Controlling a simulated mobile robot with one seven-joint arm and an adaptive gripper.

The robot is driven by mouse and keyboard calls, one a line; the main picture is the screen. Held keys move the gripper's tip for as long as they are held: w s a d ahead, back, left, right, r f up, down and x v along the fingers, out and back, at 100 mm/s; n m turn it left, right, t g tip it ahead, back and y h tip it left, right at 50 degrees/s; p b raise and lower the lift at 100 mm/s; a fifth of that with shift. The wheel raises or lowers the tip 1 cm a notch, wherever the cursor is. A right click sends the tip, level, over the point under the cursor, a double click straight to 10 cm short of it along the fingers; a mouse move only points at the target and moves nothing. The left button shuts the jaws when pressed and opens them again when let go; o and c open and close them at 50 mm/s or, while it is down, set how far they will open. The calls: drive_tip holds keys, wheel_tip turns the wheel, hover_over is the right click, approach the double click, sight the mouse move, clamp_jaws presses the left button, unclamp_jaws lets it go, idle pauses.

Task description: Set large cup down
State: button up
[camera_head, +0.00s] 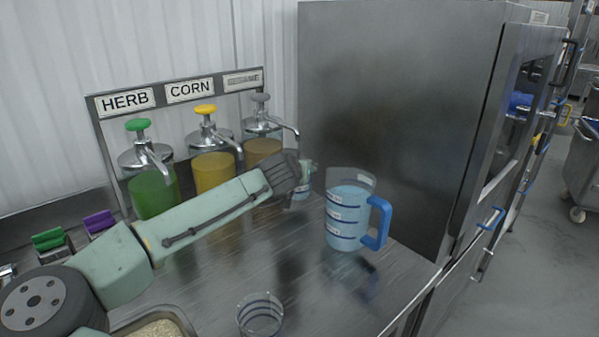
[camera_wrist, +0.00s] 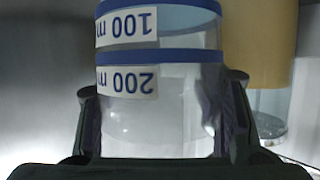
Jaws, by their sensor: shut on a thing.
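The large cup (camera_wrist: 160,22) fills the middle of the wrist view. It is clear, with blue bands and white labels marked 100 and 200. My gripper (camera_wrist: 162,105) is shut on it, with a dark finger on each side of its wall. In the head view my gripper (camera_head: 290,178) is over the back of the steel counter (camera_head: 225,275), near the dispensers. The cup is mostly hidden there behind my gripper, and I cannot tell whether its base touches the counter.
A jug with a blue handle (camera_head: 377,222) is just right of my gripper. Herb (camera_head: 152,195), corn (camera_head: 212,172) and a third pump dispenser (camera_head: 263,148) stand behind. A clear banded cup (camera_head: 260,318) and a rice pan (camera_head: 160,328) are in front. The mid-counter is clear.

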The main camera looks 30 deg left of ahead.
drive_tip(key=shift+w+a+r, duration=0.1)
drive_tip(key=shift+w, duration=0.2)
drive_tip(key=shift+w+a, duration=0.1)
drive_tip(key=shift+w, duration=0.1)
drive_tip(key=shift+f+p, duration=0.6)
drive_tip(key=shift+f, duration=1.25)
drive_tip(key=shift+f, duration=0.1)
drive_tip(key=o, duration=1.3)
drive_tip(key=shift+s, duration=0.2)
drive_tip(key=b+v, duration=0.2)
drive_tip(key=v, duration=1)
drive_tip(key=shift+w+b, duration=0.1)
drive_tip(key=shift+b, duration=0.25)
